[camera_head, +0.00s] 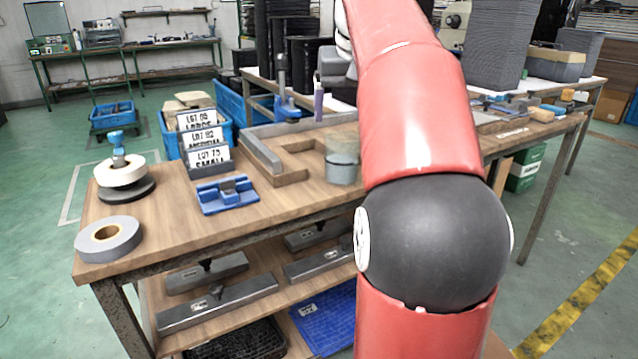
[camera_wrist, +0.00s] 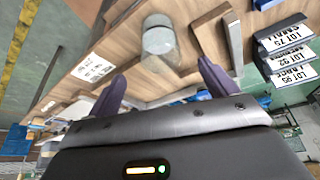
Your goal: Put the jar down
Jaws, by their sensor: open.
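The jar (camera_head: 342,160) is a clear glass cylinder with greyish contents. It stands upright on the wooden workbench (camera_head: 262,214), at the right end of a low wooden frame (camera_head: 278,178) and partly beside my red arm. In the wrist view the jar (camera_wrist: 158,40) lies beyond my gripper (camera_wrist: 163,78), roughly in line with the gap between the two dark fingers. The fingers are spread apart and empty, with visible space between their tips and the jar. In the head view my gripper is hidden behind my arm.
Grey rails (camera_head: 262,152) edge the wooden frame. A blue fixture (camera_head: 227,196), lot-label cards (camera_head: 208,158), a grey tape roll (camera_head: 108,238) and a white roll on a black stand (camera_head: 120,172) stand to the left. The bench's front middle is bare.

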